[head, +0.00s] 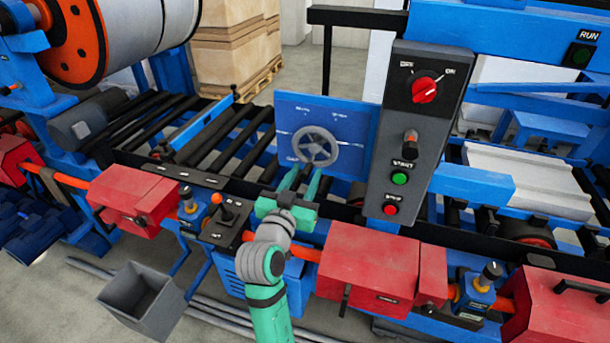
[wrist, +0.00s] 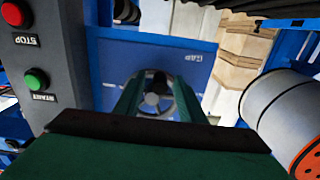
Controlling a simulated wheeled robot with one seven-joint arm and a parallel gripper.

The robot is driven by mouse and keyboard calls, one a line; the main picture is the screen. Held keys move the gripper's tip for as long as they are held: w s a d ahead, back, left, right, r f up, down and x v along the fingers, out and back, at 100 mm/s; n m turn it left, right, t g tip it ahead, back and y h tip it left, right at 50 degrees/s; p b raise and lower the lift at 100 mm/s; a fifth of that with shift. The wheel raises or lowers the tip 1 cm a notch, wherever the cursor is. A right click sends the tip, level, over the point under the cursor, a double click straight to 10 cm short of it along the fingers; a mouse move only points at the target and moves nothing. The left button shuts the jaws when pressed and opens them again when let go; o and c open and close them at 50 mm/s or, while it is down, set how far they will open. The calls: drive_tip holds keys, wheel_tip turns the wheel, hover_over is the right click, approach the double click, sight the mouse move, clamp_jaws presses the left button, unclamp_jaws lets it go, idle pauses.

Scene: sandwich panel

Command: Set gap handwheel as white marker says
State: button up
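The grey spoked gap handwheel (head: 315,147) sits on an upright blue panel (head: 357,112). Small white lettering and thin white marks lie around it, too small to read for a setting. My gripper (head: 303,172) is in front of the wheel's lower part, its two green fingers apart and pointing at it. In the wrist view the wheel (wrist: 158,98) shows between the fingers of my gripper (wrist: 157,84), partly hidden by them. I cannot tell whether the fingertips touch the rim. A white "GAP" label (wrist: 193,58) shows on the panel there.
A grey control box (head: 418,130) stands close right of the panel, with a red rotary knob (head: 424,90), a green START button (head: 400,178) and a red STOP button (head: 390,209). Red housings (head: 368,262) and a joystick box (head: 222,222) line the front. Rollers (head: 215,150) lie left.

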drive_tip(key=shift+w, duration=0.2)
clamp_jaws()
drive_tip(key=shift+d, duration=0.15)
